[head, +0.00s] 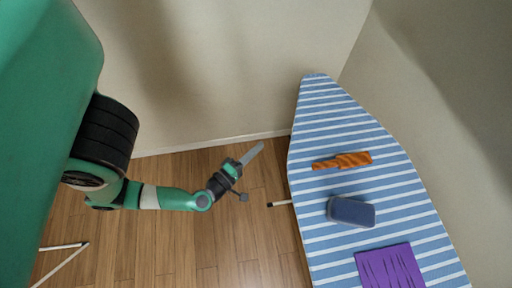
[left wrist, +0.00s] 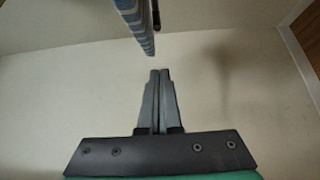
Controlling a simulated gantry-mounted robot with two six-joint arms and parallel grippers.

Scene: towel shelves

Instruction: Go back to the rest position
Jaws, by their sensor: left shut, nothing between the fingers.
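My left gripper (head: 252,154) is in the head view, left of the blue-and-white striped ironing board (head: 325,114) and apart from it. Its arm comes in from the left over the wood floor. In the left wrist view the two fingers of my left gripper (left wrist: 160,72) lie close together, shut, with nothing between them. The edge of the ironing board (left wrist: 130,12) shows above the fingertips there. My right gripper is in neither view.
A beige wall stands behind and on the right.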

